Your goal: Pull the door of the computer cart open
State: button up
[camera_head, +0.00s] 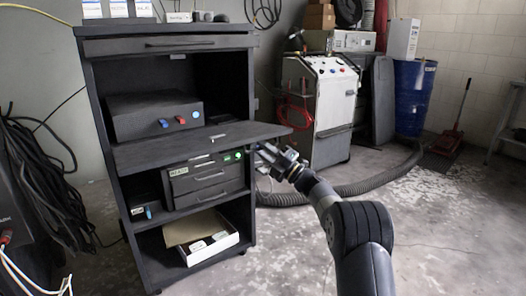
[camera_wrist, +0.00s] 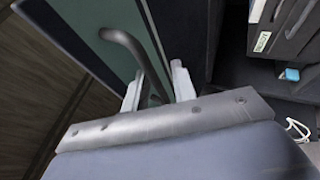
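The computer cart (camera_head: 93,120) is a tall black cabinet with shelves at the left of the head view. A flat dark panel (camera_head: 150,152) juts from its middle, with a small silver piece on it. I take it to be the door. My gripper (camera_head: 268,157) is just under the panel's right end. In the wrist view, a dark panel (camera_wrist: 75,22) with a pale edge fills the upper left and bears a bent bar handle (camera_wrist: 125,42). My gripper's two pale fingers (camera_wrist: 156,90) stand apart, with the handle's lower end between them. Whether they touch it is unclear.
A box with drawers (camera_head: 205,184) and an open carton (camera_head: 225,243) sit inside the cart. A white machine (camera_head: 333,98) and a thick hose (camera_head: 375,187) are behind my gripper. Black cables (camera_head: 40,180) hang at left.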

jog(key=shift+d+r, duration=0.2)
jog(key=shift+r, duration=0.05)
jog(key=p+v, duration=0.2)
jog(key=v, duration=0.9)
jog(key=shift+a+f, duration=0.15)
jog(key=shift+f, duration=0.05)
jog(key=shift+c, duration=0.3)
